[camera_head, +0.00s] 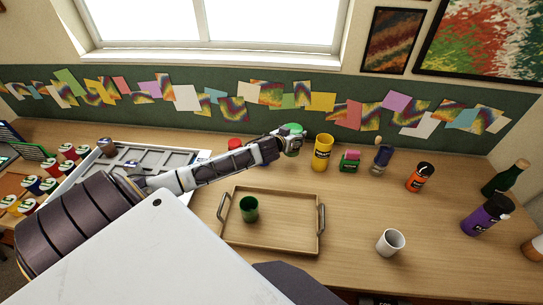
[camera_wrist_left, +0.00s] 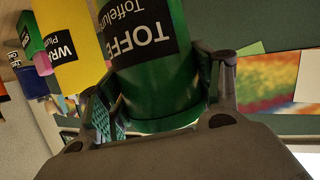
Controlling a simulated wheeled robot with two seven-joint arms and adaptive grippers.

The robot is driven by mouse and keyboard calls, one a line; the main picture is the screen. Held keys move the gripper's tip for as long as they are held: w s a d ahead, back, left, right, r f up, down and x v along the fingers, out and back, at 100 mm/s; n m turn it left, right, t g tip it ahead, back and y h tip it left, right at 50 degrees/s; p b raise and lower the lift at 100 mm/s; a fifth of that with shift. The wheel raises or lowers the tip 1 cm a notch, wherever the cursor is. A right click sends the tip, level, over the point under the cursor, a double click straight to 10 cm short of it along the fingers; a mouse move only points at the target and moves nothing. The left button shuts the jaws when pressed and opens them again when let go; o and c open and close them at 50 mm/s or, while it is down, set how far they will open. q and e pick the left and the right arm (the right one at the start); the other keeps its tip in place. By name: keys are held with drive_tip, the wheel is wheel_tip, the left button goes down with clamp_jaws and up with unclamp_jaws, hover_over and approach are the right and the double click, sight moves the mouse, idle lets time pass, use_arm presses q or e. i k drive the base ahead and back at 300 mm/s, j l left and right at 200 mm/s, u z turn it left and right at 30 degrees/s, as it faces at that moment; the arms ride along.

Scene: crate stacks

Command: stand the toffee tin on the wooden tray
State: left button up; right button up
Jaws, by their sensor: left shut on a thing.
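The toffee tin is a green cylinder with a black label; its green top (camera_head: 292,127) shows at the back of the table in the head view. It fills the middle of the left wrist view (camera_wrist_left: 155,90), upright like the yellow tin near it. My left gripper (camera_head: 284,145) is shut on it, a finger on each side. I cannot tell whether the tin touches the table. The wooden tray (camera_head: 285,228) lies nearer, in front of the gripper, with a dark green cup (camera_head: 249,209) on its left part. My right gripper is not in view.
A yellow tin (camera_head: 322,153) stands just right of the held tin, then a green and pink block (camera_head: 349,161). A red item (camera_head: 235,144) is to the left. A white mug (camera_head: 390,242) stands right of the tray. The tray's middle and right are clear.

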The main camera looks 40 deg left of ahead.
sight(293, 222)
drive_tip(key=k+l, duration=0.75)
drive_tip(key=l, duration=0.1)
